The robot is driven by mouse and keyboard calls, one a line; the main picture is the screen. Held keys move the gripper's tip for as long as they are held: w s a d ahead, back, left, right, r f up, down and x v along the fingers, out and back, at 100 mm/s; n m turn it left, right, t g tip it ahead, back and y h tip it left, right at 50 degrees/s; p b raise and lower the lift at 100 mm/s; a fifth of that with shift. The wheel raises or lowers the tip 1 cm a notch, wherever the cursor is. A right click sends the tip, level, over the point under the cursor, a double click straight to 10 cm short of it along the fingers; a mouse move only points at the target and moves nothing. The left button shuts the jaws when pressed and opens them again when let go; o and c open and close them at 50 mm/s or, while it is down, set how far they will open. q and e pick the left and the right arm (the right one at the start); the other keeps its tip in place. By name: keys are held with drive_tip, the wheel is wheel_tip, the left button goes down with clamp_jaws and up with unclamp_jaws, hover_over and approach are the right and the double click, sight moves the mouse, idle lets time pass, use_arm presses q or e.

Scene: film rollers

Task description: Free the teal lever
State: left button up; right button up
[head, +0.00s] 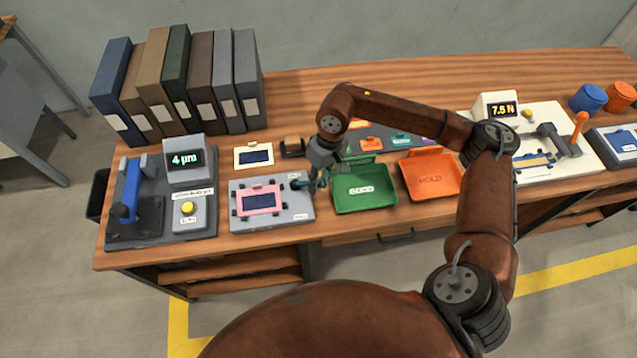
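The grey fixture block (240,219) stands near the front edge of the bench, left of the green tray. A pink frame (262,210) with a dark blue window lies on it, with small dark clamps around it. My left gripper is not in view.
The green tray (362,207) and orange HOLD tray (431,194) stand to the right. A gauge reading 4 µm (184,159) stands left, a 7.5 N tester (503,109) right. Binders (200,105) line the back left. A cream frame (240,155) lies behind the block.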

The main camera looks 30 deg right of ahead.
drive_tip(key=o, duration=0.4)
drive_tip(key=r, duration=0.4)
drive_tip(key=d+r, duration=0.1)
drive_tip(key=r, duration=0.3)
drive_tip(key=d+r, duration=0.1)
drive_tip(key=r, duration=0.2)
drive_tip(key=shift+w+d+r, duration=0.15)
drive_tip(key=shift+w+r, duration=0.1)
drive_tip(key=shift+r, duration=0.15)
